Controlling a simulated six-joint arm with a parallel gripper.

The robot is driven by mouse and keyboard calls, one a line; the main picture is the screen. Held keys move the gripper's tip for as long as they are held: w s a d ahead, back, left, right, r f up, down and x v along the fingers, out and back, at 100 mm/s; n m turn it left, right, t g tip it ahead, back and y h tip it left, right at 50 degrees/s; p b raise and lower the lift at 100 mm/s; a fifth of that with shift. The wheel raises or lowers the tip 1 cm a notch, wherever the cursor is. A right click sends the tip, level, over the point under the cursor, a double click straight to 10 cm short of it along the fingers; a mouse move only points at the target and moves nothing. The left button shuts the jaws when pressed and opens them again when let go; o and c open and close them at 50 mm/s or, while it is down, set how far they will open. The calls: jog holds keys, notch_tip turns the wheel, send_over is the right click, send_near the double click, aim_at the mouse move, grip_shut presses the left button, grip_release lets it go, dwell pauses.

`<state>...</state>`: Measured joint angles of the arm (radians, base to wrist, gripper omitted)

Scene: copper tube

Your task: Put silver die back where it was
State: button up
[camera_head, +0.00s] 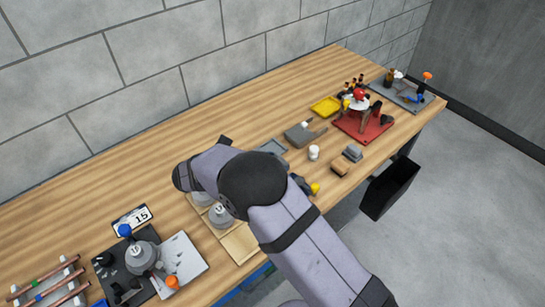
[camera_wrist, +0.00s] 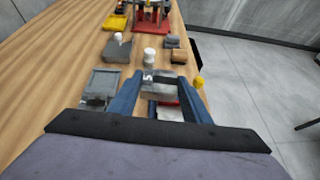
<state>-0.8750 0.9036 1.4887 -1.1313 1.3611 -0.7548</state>
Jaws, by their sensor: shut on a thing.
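In the wrist view my gripper (camera_wrist: 160,88) is shut on a silver-grey block, the silver die (camera_wrist: 158,93). The die sits between the blue fingers, close to the bench's front edge. Its underside is hidden, and I cannot tell whether it touches anything below. In the head view my arm hides most of the gripper and the die. A shallow grey tray (camera_wrist: 101,86) lies just left of the gripper in the wrist view, and it shows partly behind my arm in the head view (camera_head: 272,147).
A white cylinder (camera_head: 314,152), a brown block (camera_head: 340,168) and a grey block (camera_head: 352,153) stand to the right. Beyond are a yellow tray (camera_head: 326,106) and a red-based device (camera_head: 364,125). Round numbered grey pieces (camera_head: 220,215) sit on a wooden board (camera_head: 240,244).

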jog(key=w+a+r+n+t+y+b, duration=0.15)
jog(key=w+n+t+y+b, duration=0.3)
jog(key=w+b, duration=0.9)
jog(key=shift+n+g, duration=0.45)
jog(key=shift+w+a+f+p, duration=0.1)
jog(key=shift+w+f+p, duration=0.45)
jog(key=shift+f, duration=1.15)
jog(key=shift+w+a+f+p, duration=0.1)
jog(key=shift+w+f+p, duration=0.15)
jog(key=shift+f+p, duration=1)
jog(key=shift+w+a+f+p, duration=0.1)
jog(key=shift+w+f+p, duration=0.25)
jog(key=shift+f, duration=1.75)
jog(key=shift+f, duration=0.1)
jog(key=shift+f+b, duration=0.25)
jog(key=shift+b, duration=0.1)
jog(key=o, duration=1.6)
jog(key=shift+c, duration=0.2)
jog(key=shift+d, duration=0.1)
